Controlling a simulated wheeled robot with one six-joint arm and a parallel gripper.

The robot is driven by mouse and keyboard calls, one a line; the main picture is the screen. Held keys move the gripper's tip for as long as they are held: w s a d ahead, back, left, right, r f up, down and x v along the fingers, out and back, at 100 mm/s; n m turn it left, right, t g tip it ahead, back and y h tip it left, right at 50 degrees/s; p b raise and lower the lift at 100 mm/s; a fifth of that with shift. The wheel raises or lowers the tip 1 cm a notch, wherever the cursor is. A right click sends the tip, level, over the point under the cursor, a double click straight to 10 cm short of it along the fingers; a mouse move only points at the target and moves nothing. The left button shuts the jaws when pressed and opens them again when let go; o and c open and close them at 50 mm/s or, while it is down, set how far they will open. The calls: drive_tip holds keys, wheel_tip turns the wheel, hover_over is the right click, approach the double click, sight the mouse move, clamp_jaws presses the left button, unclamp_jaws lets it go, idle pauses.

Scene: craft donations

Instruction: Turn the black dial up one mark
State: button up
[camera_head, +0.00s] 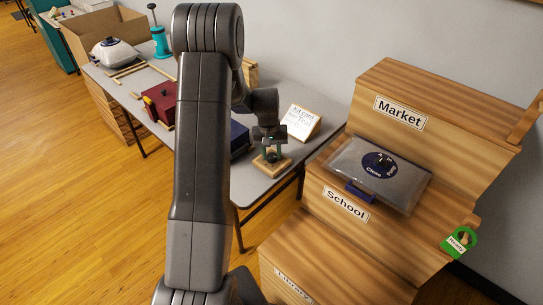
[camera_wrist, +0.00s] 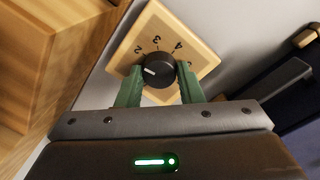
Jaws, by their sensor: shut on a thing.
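The black dial (camera_wrist: 159,70) sits on a square light wooden plate (camera_wrist: 190,35) in the wrist view. The numbers 2, 3 and 4 show around the dial. Its white pointer line points left, a little below the 2; any mark there is hidden by the left finger. My gripper (camera_wrist: 160,74) is shut on the dial, one green finger on each side. In the head view my gripper (camera_head: 269,148) is over the wooden plate (camera_head: 273,167) at the near right end of the grey table (camera_head: 256,186), and the dial is mostly hidden.
A card stand (camera_head: 302,122) is right behind the plate. A dark blue box (camera_head: 239,138) is close on the left, partly behind my arm. Wooden steps (camera_head: 335,245) with a clear-lidded case (camera_head: 379,173) stand to the right. A maroon box (camera_head: 160,103) lies farther left.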

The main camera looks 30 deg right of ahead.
sight(269, 155)
drive_tip(key=shift+m+b, duration=0.3)
drive_tip(key=shift+m, duration=0.6)
drive_tip(key=o, duration=1)
drive_tip(key=shift+c, duration=0.2)
wheel_tip(269, 155, up, 14)
drive_tip(key=shift+w+a, duration=0.3)
drive_tip(key=shift+f, duration=0.1)
drive_tip(key=f, duration=1.4)
drive_tip(key=shift+s+d, duration=0.3)
drive_tip(key=shift+r, duration=0.1)
